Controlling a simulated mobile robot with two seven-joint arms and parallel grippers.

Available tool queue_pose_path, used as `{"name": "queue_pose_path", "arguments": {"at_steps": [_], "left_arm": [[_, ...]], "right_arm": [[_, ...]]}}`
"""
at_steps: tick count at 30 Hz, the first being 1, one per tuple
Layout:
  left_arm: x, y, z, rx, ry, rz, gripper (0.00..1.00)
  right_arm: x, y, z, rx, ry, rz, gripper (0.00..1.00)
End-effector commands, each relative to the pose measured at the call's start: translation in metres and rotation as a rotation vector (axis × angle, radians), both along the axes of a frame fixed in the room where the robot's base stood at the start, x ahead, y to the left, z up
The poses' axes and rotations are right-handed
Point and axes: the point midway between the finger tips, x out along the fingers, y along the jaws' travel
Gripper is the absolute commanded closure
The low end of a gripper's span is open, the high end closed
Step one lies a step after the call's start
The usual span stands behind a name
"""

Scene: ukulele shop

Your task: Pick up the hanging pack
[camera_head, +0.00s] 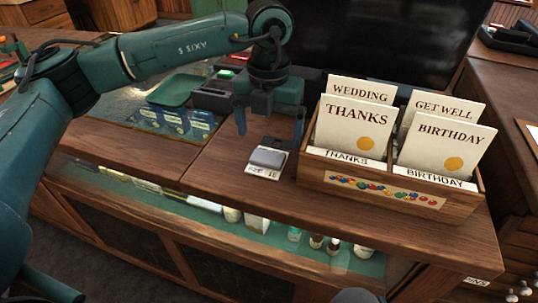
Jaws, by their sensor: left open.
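A small grey and white pack (266,163) with a printed label along its front edge lies flat on the wooden counter, left of the card box. It looks like the hanging pack, but its label is too small to read. My left gripper (269,130) points down just above and behind the pack in the picture. Its two dark blue fingers are spread apart, with nothing visible between them. I cannot tell the exact height of the fingertips over the counter. My right gripper is out of view.
A wooden card box (390,190) with several greeting cards stands close on the right. A dark screen (390,35) is behind. Bare counter (222,165) lies left of the pack.

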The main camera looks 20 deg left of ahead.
Motion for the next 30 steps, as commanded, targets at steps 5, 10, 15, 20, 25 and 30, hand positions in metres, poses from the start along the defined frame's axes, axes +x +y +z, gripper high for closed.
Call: {"name": "queue_pose_path", "arguments": {"at_steps": [5,10,15,20,25,30], "left_arm": [[-0.001,0.0,-0.024,0.002,0.005,0.0,0.11],[-0.001,0.0,-0.046,0.001,0.004,0.0,0.11],[0.0,0.0,-0.052,0.0,0.0,0.0,0.11],[0.0,0.0,-0.052,0.0,0.0,0.0,0.13],[0.0,0.0,-0.052,0.0,0.001,0.0,0.26],[0.0,0.0,-0.052,0.0,0.001,0.0,0.4]], "right_arm": [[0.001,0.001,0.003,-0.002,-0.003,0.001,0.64],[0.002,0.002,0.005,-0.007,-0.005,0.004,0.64],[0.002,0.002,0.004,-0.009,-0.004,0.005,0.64],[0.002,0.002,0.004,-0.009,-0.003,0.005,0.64],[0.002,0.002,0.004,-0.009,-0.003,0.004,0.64],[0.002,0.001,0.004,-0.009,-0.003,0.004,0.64]]}}
